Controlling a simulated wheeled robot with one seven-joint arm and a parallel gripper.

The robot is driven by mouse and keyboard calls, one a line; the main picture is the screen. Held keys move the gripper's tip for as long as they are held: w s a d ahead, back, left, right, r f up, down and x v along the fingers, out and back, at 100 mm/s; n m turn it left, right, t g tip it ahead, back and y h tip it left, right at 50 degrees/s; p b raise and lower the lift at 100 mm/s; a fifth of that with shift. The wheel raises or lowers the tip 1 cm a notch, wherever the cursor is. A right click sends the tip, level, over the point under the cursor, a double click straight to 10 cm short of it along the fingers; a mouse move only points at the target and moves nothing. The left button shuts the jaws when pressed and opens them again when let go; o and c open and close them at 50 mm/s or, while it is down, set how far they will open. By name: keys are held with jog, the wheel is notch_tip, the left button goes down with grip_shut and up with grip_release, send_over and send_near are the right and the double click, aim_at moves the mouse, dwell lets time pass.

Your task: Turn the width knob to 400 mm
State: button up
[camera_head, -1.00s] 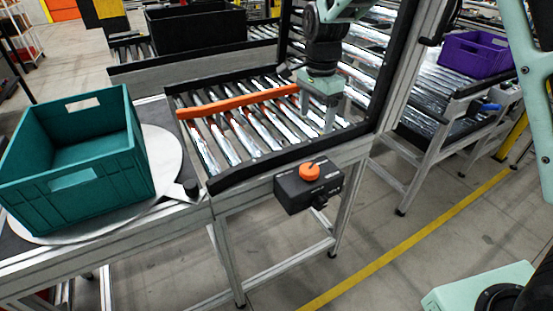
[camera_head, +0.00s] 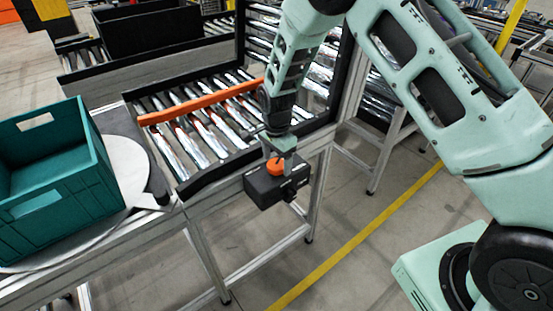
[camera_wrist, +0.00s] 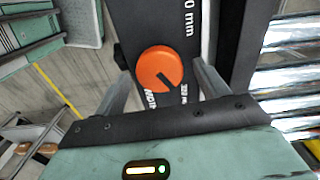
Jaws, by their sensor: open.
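The width knob (camera_head: 274,166) is an orange round dial on top of a black box (camera_head: 268,190) fixed to the conveyor's front edge. In the wrist view the knob (camera_wrist: 160,68) shows a dark pointer mark toward its lower right. White print on the box includes "0 mm" above the knob; the other labels are partly cut off or hidden. My gripper (camera_head: 280,150) is at the knob from above. In the wrist view its two fingers (camera_wrist: 160,85) are apart, one on each side of the knob, with visible gaps. I cannot tell how far down they reach.
An orange bar (camera_head: 200,102) lies across the conveyor rollers (camera_head: 215,130) behind the box. A teal crate (camera_head: 60,195) stands on a round plate (camera_head: 128,160) at the left. Black side rails edge the conveyor. Open floor lies in front, with a yellow line.

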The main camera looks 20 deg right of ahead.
jog(key=shift+f, duration=0.45)
jog(key=c, duration=1)
jog(key=shift+o, duration=0.2)
